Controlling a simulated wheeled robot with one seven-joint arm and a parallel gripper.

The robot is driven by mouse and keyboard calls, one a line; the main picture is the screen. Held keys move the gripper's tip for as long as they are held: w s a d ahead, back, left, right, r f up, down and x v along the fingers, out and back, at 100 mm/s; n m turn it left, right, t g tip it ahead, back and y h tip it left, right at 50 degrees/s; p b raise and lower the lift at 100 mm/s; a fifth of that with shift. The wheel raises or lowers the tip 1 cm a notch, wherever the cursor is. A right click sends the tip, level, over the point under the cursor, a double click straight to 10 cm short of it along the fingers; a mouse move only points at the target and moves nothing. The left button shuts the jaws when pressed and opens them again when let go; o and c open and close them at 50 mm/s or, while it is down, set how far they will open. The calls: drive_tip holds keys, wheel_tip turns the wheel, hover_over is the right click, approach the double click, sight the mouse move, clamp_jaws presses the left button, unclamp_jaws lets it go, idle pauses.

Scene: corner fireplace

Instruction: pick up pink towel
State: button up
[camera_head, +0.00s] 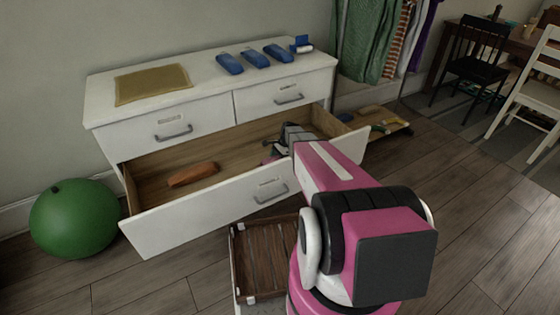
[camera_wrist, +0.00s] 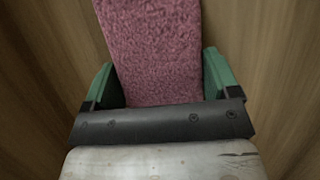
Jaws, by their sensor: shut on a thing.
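The pink towel (camera_wrist: 155,35) has a fuzzy texture and fills the space between the green fingers of my gripper (camera_wrist: 158,80) in the wrist view. My gripper is shut on it. In the head view my gripper (camera_head: 276,151) is down inside the open lower drawer (camera_head: 160,163), at its right part. Only a small bit of pink towel (camera_head: 268,160) shows there beside the fingers; the rest is hidden by my gripper and the drawer front. Wooden drawer surfaces surround the towel in the wrist view.
An orange-brown object (camera_head: 193,175) lies in the drawer's left part. The white dresser (camera_head: 205,82) carries a yellow folded cloth (camera_head: 152,84) and several blue items. A green ball (camera_head: 75,218) stands at left, and a slatted wooden crate (camera_head: 265,262) is before the drawer.

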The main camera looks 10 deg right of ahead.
drive_tip(key=r, duration=0.3)
drive_tip(key=a+r, duration=0.1)
drive_tip(key=shift+s+r, duration=0.3)
drive_tip(key=s+a+r, duration=0.3)
drive_tip(key=a+r, duration=0.3)
drive_tip(key=a, duration=0.4)
drive_tip(key=shift+s, duration=0.4)
drive_tip(key=shift+d+r, duration=0.1)
